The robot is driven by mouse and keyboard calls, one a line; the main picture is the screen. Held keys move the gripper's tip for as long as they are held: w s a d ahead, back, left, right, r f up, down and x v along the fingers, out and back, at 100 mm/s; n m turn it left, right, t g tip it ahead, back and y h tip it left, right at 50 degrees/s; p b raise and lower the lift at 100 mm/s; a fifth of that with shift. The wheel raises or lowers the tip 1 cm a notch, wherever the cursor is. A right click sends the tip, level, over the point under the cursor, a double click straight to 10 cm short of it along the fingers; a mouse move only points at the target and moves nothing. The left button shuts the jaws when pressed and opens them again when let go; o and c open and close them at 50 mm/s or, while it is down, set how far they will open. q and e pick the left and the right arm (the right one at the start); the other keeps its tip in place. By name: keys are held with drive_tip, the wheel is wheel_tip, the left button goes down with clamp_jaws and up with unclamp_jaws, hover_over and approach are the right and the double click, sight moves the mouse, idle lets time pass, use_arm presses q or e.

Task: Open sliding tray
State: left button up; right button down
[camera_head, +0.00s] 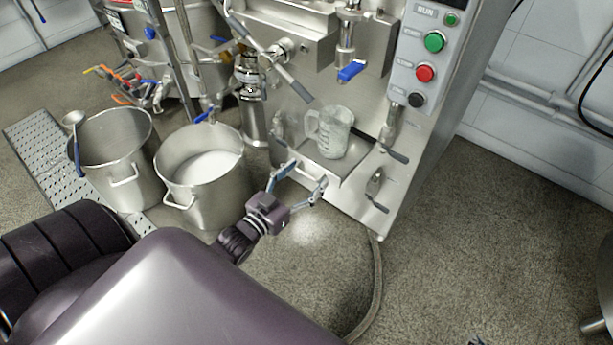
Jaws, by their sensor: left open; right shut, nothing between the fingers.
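The sliding tray (354,172) is a flat metal shelf low on the front of the steel mill. A clear measuring jug (333,135) with a handle stands upright on it. A pale handle bar (301,169) shows at the tray's front left. My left gripper (309,174) is open, its fingers spread beside the tray's front edge near this bar. I cannot tell whether the fingers touch it. Only the tip of my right gripper (478,341) shows at the bottom edge, far from the tray, over the floor.
Two steel pots stand left of the mill: one with a ladle (113,151) and one with white contents (203,170). A blue-handled tap (351,71) is above the jug. Button panel (426,58) is upper right. A hose (377,285) lies on the floor.

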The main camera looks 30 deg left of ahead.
use_arm(q)
drive_tip(key=shift+w, duration=0.25)
use_arm(e)
drive_tip(key=shift+w+a+r, duration=0.1)
drive_tip(key=shift+w+r, duration=0.05)
drive_tip(key=shift+w, duration=0.1)
